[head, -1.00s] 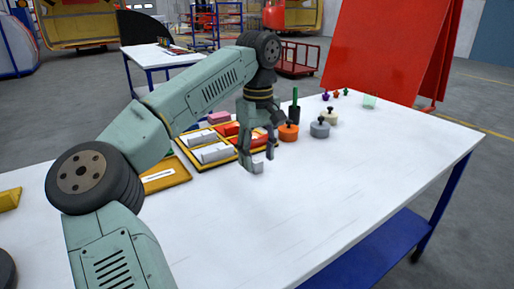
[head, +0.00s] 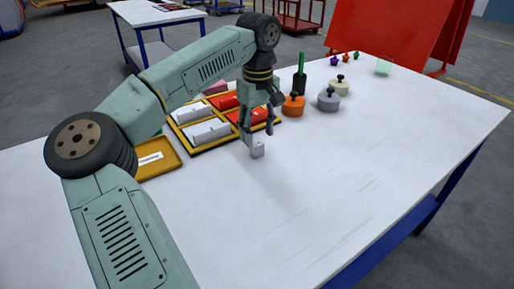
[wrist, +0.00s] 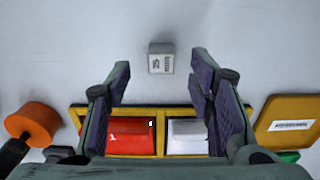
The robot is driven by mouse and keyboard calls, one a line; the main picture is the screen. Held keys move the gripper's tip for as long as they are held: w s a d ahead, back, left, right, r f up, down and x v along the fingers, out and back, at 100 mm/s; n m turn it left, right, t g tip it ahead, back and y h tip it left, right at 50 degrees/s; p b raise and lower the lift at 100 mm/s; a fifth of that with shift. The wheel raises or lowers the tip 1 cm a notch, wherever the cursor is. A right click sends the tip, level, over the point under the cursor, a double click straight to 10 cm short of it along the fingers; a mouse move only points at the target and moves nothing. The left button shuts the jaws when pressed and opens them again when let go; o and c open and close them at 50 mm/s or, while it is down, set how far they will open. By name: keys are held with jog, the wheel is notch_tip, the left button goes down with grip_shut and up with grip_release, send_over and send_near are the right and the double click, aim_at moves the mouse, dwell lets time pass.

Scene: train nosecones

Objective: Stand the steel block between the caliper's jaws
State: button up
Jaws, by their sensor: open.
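A small light-grey block (head: 257,149), which looks like the steel block, stands on the white table. My gripper (head: 259,136) is open and empty. In the head view one finger overlaps the block's left side; I cannot tell whether it touches. The open fingers also show in the wrist view (wrist: 161,75). I cannot make out the caliper in either view.
A yellow-rimmed tray (head: 204,149) with red and grey pieces lies behind the gripper. A labelled yellow tray (head: 158,168) is left of it. Orange (head: 293,107), grey (head: 328,100) and cream (head: 339,88) knobbed discs stand to the right. The table's front right is clear.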

aim_at(257, 143)
notch_tip(257, 143, down, 5)
jog(key=shift+a+r+p, duration=0.1)
jog(key=shift+p, duration=0.7)
grip_shut()
